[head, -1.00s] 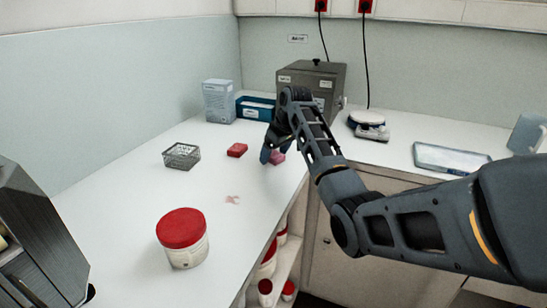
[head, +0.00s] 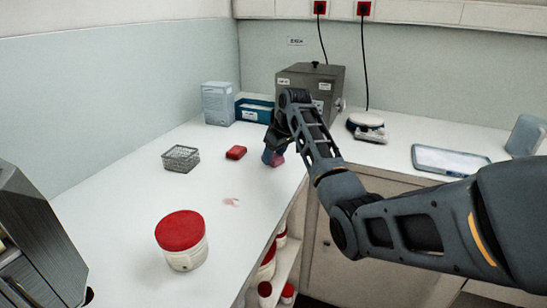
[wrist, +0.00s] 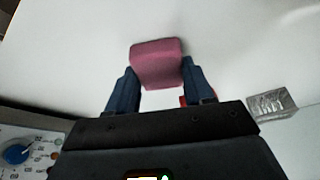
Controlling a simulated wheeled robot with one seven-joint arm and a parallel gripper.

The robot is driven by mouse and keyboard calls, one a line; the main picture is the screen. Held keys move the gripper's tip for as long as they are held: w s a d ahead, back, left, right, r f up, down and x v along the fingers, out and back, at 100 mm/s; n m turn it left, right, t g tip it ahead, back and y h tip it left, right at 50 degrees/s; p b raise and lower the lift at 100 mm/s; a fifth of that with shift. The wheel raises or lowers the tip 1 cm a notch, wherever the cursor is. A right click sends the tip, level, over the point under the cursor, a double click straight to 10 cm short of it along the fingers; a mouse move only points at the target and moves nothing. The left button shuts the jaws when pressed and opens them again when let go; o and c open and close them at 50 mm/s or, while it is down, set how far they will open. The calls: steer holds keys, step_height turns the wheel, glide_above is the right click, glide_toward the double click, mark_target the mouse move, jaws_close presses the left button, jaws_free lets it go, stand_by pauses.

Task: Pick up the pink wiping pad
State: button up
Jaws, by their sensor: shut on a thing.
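The pink wiping pad (wrist: 158,64) sits between the two blue fingers of my gripper (wrist: 160,88) in the wrist view. The fingers are shut on its sides. In the head view my gripper (head: 273,157) is over the counter near its front edge, and a little of the pink pad (head: 278,160) shows beside the fingers. Whether the pad touches the counter or is just above it is hard to tell.
A red-lidded tub (head: 182,240) stands nearer, beside a pale pink smear (head: 231,202). A grey box machine (head: 310,85) stands behind. The white counter (head: 130,200) is clear at left.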

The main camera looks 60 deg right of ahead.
mark_target(274, 156)
step_height(274, 156, up, 4)
steer(key=shift+w+f+b, duration=0.1)
steer(key=shift+b, duration=0.25)
steer(key=s+d+r, duration=0.2)
steer(key=s+r, duration=0.1)
steer(key=s, duration=0.2)
steer(key=s+d+r+b, duration=0.1)
steer(key=s+d+r, duration=0.2)
steer(key=s+r, duration=0.1)
steer(key=shift+s, duration=0.9)
steer(key=shift+r, duration=0.1)
